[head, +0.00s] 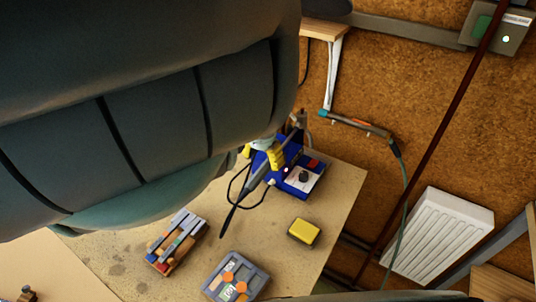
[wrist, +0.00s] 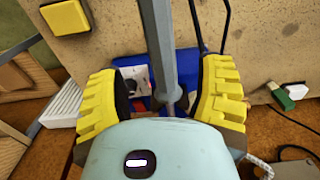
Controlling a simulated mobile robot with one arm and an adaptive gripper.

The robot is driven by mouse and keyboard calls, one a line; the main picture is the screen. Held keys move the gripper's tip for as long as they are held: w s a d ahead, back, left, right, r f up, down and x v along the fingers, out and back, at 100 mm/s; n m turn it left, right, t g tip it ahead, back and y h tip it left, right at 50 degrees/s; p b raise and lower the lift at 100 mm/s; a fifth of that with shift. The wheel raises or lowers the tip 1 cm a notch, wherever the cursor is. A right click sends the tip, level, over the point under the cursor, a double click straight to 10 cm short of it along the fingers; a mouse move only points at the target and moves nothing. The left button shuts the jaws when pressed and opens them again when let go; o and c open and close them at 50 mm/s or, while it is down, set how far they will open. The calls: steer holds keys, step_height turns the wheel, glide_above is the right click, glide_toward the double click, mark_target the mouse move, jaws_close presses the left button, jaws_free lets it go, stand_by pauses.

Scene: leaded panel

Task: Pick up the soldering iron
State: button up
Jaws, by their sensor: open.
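The soldering iron (head: 258,177) has a grey handle and a dark tapered end that slants toward the lower left over the bench. Its other end is at the blue soldering station (head: 302,183). My gripper (head: 262,156) is at the station, its yellow fingers open beside the iron. In the wrist view the grey handle of the iron (wrist: 160,45) runs down between the two spread fingers of my gripper (wrist: 162,85), with a visible gap on each side. The blue station (wrist: 134,60) is behind it. My gripper's body hides the iron's lower end there.
A yellow box (head: 303,233), a tray of grey bars (head: 177,242) and a grey case with orange knobs (head: 237,278) stand on the bench (head: 125,262). A corded tool (head: 355,124) is at the brown wall. A white ribbed panel (head: 438,237) is at the right.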

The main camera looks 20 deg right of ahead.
mark_target(263, 169)
steer(key=shift+s+a+f+p, duration=0.1)
steer(key=shift+f+p, duration=0.2)
steer(key=shift+f, duration=0.4)
steer(key=shift+s+a+f+p, duration=0.1)
steer(key=shift+f+p, duration=0.2)
steer(key=shift+f, duration=0.35)
steer(key=shift+w+d+f, duration=0.1)
steer(key=shift+f, duration=1.1)
steer(key=shift+o, duration=0.3)
steer(key=shift+w+a, duration=0.1)
steer(key=shift+a, duration=0.1)
jaws_close()
